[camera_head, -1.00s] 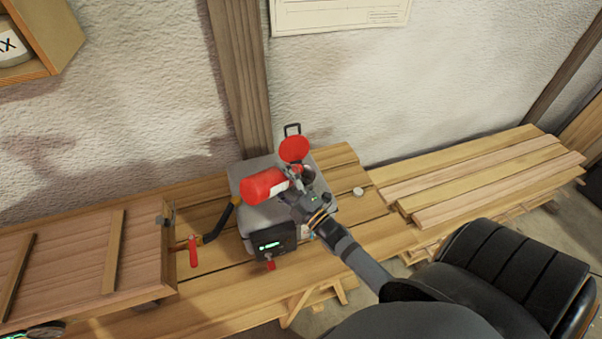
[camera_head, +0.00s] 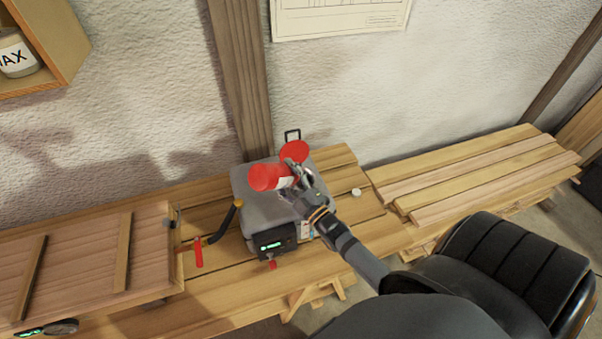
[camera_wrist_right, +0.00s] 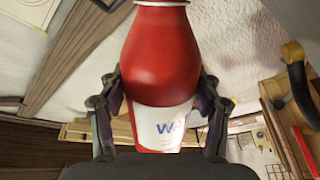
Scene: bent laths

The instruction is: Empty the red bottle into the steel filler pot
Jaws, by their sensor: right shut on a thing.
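My right gripper (camera_head: 296,182) is shut around the red bottle (camera_head: 262,178) and holds it above a grey box-shaped unit (camera_head: 243,216) on the bench. The bottle lies tilted across the head view. In the right wrist view the bottle (camera_wrist_right: 160,60) shows its red shoulder and a white label (camera_wrist_right: 165,125) between the two fingers; its mouth is cut off at the top. A round red lid (camera_head: 294,151) stands open behind the gripper. I cannot make out the steel filler pot apart from the unit; the bottle and hand may hide it. My left gripper is not in view.
The unit has a lit green display (camera_head: 271,246). Laths (camera_head: 480,175) are stacked further right.

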